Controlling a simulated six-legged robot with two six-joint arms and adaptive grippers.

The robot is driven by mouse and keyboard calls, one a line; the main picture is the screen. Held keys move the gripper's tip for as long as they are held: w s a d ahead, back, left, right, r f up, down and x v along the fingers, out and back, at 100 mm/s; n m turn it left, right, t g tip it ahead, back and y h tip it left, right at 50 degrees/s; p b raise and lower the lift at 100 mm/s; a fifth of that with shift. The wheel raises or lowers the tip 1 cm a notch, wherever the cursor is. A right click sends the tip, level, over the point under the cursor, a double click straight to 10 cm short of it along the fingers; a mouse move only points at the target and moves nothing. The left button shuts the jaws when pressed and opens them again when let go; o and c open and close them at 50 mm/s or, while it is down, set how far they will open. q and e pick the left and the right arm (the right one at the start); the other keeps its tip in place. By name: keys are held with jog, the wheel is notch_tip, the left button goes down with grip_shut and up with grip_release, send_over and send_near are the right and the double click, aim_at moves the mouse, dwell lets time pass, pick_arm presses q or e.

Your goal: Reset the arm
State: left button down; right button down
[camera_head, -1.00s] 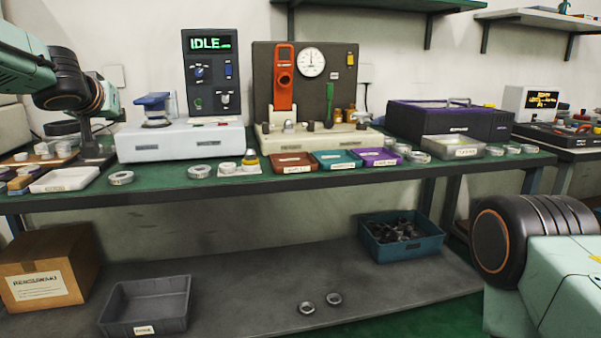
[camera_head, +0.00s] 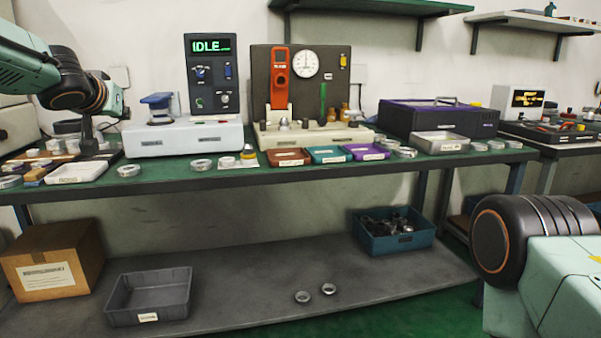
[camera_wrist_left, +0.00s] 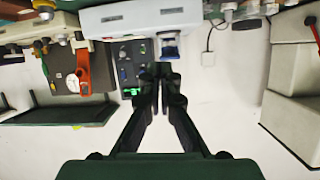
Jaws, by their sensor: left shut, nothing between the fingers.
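My left arm (camera_head: 75,80) comes in from the left in the head view, raised above the left end of the bench. Its gripper fingers cannot be made out there. In the left wrist view my left gripper (camera_wrist_left: 164,75) shows with its two dark fingers together and nothing between them. That view is upside down, with the fingers against the white wall and bench equipment. My right arm (camera_head: 540,260) fills the lower right of the head view, and its gripper is out of frame.
The green bench (camera_head: 225,178) carries a display unit reading IDLE (camera_head: 212,75), a gauge panel (camera_head: 305,85), red, teal and purple trays (camera_head: 287,158), a purple case (camera_head: 440,118) and several metal rings. A grey bin (camera_head: 150,295), a carton (camera_head: 50,265) and a blue bin (camera_head: 395,235) stand below.

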pick_arm(q)
jog(key=s+d+f+m+g+h, duration=0.1)
jog(key=s+d+f+m+h, duration=0.15)
jog(key=d+f, duration=0.45)
jog(key=s+d+f+m+g+h, duration=0.1)
jog(key=d+f+h, duration=0.3)
jog(key=f, duration=0.5)
jog(key=s+d+f+n+g+y, duration=0.1)
jog(key=s+d+f+g, duration=0.15)
jog(key=s+f, duration=0.75)
jog(key=s+d+f+n+g+y, duration=0.1)
jog(key=s+d+f, duration=0.2)
jog(key=s+f, duration=0.75)
jog(key=s+f+g+y, duration=0.1)
jog(key=s+f+g, duration=0.2)
jog(key=s+f, duration=0.5)
jog(key=s+a+f+g, duration=0.15)
jog(key=s+f, duration=0.25)
jog(key=s, duration=0.7)
jog(key=s+f+g+y, duration=0.1)
jog(key=s+f+g, duration=0.2)
jog(key=s+f, duration=0.5)
notch_tip(320, 180, up, 14)
jog(key=s+p, duration=0.2)
jog(key=p, duration=1.1)
jog(key=shift+n, duration=0.35)
